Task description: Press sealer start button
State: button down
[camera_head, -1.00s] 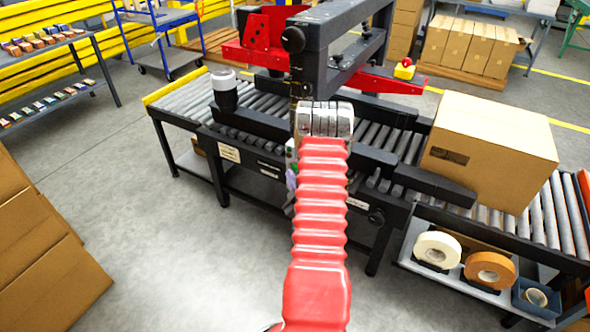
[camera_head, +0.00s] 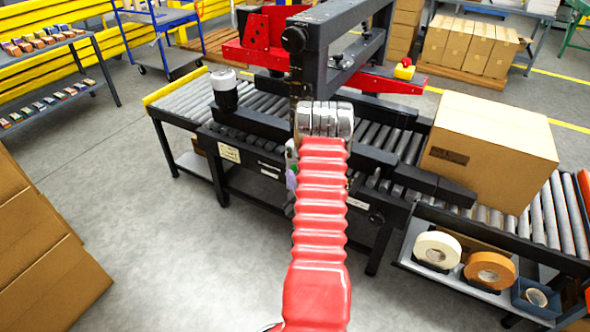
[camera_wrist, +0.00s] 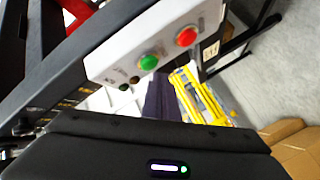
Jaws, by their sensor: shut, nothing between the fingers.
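The sealer (camera_head: 335,50) is a black and red frame over a roller conveyor. In the wrist view its pale control panel (camera_wrist: 125,57) carries a green button (camera_wrist: 148,62), a red button (camera_wrist: 187,37) to the right and smaller dark controls to the left. My gripper (camera_wrist: 158,78) shows there as dark purple fingers, shut and empty, with the tips just below the green button. I cannot tell whether they touch it. In the head view my red arm covers most of the panel and gripper.
A closed carton (camera_head: 490,150) sits on the rollers at the right. Tape rolls (camera_head: 438,250) lie on a shelf beneath it. Brown cartons (camera_head: 45,255) stand at the lower left. The grey floor (camera_head: 170,250) left of the conveyor is clear.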

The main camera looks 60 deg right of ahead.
jog(key=shift+d, duration=0.15)
dwell(0.3)
jog(key=shift+d, duration=0.3)
jog(key=shift+d, duration=0.25)
dwell(0.6)
jog(key=shift+a, duration=0.7)
jog(key=shift+a, duration=0.1)
jog(key=shift+s+a, duration=0.2)
jog(key=shift+a, duration=1.25)
jog(key=shift+s+a, duration=0.15)
jog(key=shift+a, duration=1.3)
